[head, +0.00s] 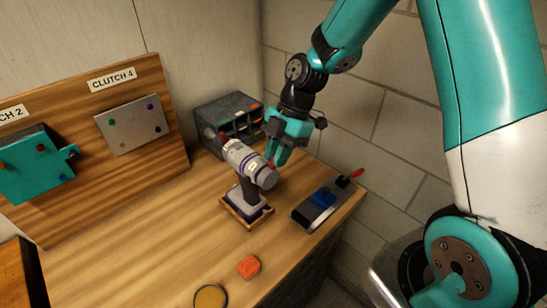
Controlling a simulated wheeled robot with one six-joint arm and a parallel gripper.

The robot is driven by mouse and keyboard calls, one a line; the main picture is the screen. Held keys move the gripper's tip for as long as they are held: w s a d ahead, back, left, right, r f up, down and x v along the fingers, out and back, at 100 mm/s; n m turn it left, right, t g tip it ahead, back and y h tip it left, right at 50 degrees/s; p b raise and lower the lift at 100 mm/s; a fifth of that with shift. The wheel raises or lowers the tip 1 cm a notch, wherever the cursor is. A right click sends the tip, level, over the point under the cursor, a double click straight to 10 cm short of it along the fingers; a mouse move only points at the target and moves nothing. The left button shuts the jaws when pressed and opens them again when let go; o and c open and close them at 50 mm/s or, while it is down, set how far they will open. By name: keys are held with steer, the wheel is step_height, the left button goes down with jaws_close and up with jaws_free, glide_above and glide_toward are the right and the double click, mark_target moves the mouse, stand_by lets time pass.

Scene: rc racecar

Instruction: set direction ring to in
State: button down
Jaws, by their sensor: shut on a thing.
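A grey drill (241,160) stands upright in a wooden cradle (235,222) on the workbench, in the head view. Its body has purple bands and a thicker grey end at the right. My gripper (276,161) comes down from above at that right end and is shut on a part of the drill there.
A dark drawer unit (228,120) stands behind the drill. A metal plate with a blue block (323,198) lies at the right. A labelled wooden board (80,135) stands at the left.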

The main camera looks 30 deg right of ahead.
steer(key=shift+w+d+f+y, duration=0.1)
steer(key=shift+d+y, duration=0.05)
steer(key=shift+y, duration=0.25)
steer(key=c, duration=1.1)
jaws_free()
steer(key=b+v, duration=0.1)
steer(key=v, duration=1.6)
steer(key=shift+w+b, duration=0.2)
steer(key=shift+b, duration=0.1)
